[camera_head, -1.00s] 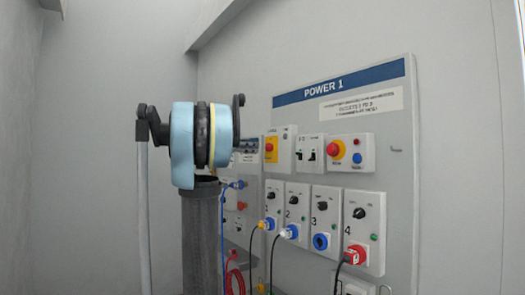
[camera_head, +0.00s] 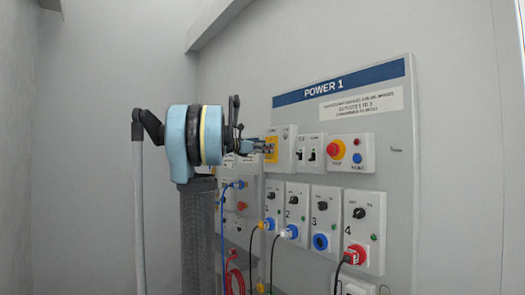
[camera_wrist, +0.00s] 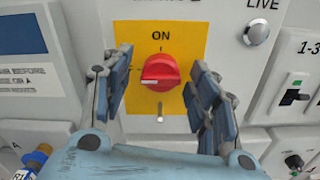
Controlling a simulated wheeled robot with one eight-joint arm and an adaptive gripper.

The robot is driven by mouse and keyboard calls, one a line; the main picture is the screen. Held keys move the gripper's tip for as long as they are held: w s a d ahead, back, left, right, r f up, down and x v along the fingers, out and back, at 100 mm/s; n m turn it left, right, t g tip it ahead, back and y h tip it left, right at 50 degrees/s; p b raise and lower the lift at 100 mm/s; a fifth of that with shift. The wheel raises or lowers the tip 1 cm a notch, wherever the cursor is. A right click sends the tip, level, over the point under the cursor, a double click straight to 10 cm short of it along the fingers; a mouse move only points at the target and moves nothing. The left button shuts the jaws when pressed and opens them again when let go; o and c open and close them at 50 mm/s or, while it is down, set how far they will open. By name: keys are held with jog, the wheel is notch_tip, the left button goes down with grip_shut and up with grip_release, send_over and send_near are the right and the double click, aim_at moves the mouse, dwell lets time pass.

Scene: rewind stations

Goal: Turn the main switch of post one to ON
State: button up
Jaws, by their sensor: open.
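The main switch is a red rotary knob (camera_wrist: 160,72) on a yellow plate (camera_wrist: 187,42) marked ON at the top. The knob's bar lies about level, with a pale mark at its left end, not at ON. In the head view the yellow plate (camera_head: 271,157) is at the upper left of the POWER 1 panel, partly covered by my gripper (camera_head: 268,147). In the wrist view my gripper (camera_wrist: 159,69) is open, with one finger on each side of the knob and gaps between. I cannot tell how far the fingertips are from the plate.
Beside the switch are a LIVE lamp (camera_wrist: 256,32) and small black toggles (camera_head: 307,154). A red emergency button (camera_head: 336,149) is farther right. Below are several numbered outlets with dials, plugs and hanging cables (camera_head: 270,255). The grey wall above the panel is clear.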

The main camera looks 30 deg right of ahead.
jog(key=c, duration=1.1)
jog(key=shift+o, duration=0.2)
jog(key=m, duration=0.3)
jog(key=shift+m, duration=2.2)
jog(key=o, duration=1.1)
jog(key=shift+c, duration=0.2)
jog(key=shift+s, duration=0.1)
